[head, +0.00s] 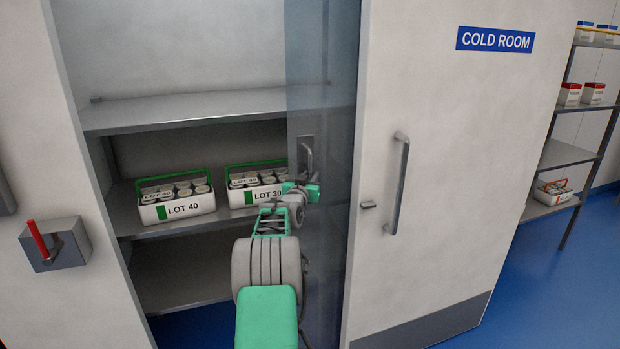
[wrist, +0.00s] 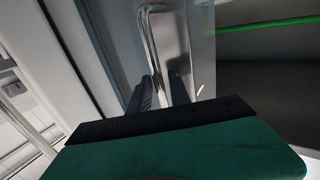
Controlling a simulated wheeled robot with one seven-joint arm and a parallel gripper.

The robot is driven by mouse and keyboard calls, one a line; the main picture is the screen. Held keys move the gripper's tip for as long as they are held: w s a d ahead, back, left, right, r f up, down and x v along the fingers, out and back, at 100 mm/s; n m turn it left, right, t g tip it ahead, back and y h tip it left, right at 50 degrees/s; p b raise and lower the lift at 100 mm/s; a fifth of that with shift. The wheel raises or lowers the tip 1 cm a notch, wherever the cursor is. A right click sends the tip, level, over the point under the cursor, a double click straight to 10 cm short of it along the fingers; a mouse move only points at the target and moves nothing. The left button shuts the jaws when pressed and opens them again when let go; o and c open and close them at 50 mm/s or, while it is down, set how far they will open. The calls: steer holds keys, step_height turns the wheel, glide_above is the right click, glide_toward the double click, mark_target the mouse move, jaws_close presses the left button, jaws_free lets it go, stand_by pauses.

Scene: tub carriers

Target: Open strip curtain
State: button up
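The strip curtain (head: 335,100) is a translucent bluish panel, bunched at the right side of the cold room opening. A metal pull handle (head: 306,150) is on it, and it also shows in the wrist view (wrist: 147,35). My gripper (head: 301,189) is at the handle's lower end. In the wrist view, the two dark fingers of my gripper (wrist: 160,92) stand either side of the handle bar. Whether they press on the bar cannot be told. The curtain's lower part is partly hidden behind my arm.
A white cold room door (head: 440,180) with a bar handle is at right. A grey box with a red lever (head: 60,245) is at left.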

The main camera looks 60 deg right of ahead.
jaws_close()
stand_by(1.1)
